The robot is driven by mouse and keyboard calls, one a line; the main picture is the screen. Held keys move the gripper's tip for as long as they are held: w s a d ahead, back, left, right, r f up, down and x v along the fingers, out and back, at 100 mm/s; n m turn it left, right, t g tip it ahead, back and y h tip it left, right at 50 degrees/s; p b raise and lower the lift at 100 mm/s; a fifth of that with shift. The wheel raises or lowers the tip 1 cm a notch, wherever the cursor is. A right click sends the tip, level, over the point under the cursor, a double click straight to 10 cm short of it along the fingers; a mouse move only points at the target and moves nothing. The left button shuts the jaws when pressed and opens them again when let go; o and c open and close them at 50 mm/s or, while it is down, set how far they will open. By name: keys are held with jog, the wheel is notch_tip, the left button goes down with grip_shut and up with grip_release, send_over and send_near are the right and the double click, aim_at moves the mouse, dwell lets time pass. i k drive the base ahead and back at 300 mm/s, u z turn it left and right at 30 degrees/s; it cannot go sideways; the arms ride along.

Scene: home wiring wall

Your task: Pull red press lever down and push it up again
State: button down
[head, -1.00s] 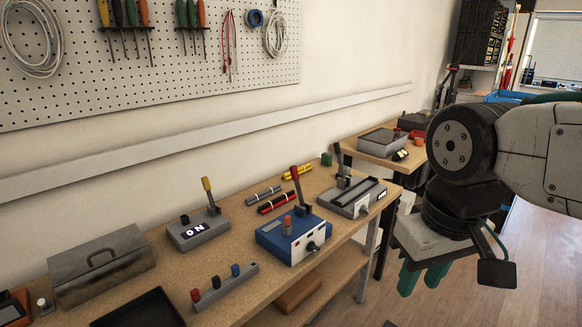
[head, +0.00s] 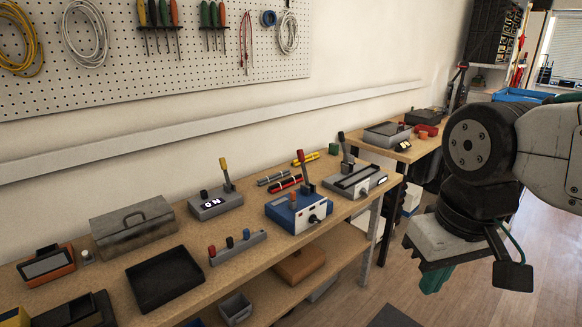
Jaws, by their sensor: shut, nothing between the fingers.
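The press is a blue box with a pale front (head: 284,218) on the wooden workbench. Its lever (head: 305,174) has a red grip and stands up, tilted slightly to the left. A shorter orange-red knob (head: 292,199) is on the box in front of it, and a dark knob sits on the front face. My gripper (head: 434,281) hangs at the right, over the floor, pointing down. Its teal fingers are shut and empty, well apart from the press and lever.
A grey unit with a yellow lever (head: 216,204) stands left of the press. A grey unit with a black lever (head: 357,180) stands right of it. A strip of coloured knobs (head: 237,246) and a black tray (head: 165,279) lie in front. Open floor is at the right.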

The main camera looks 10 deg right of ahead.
aim_at(299, 152)
jog(key=u, duration=0.3)
jog(key=i, duration=1.2)
jog(key=z, duration=0.1)
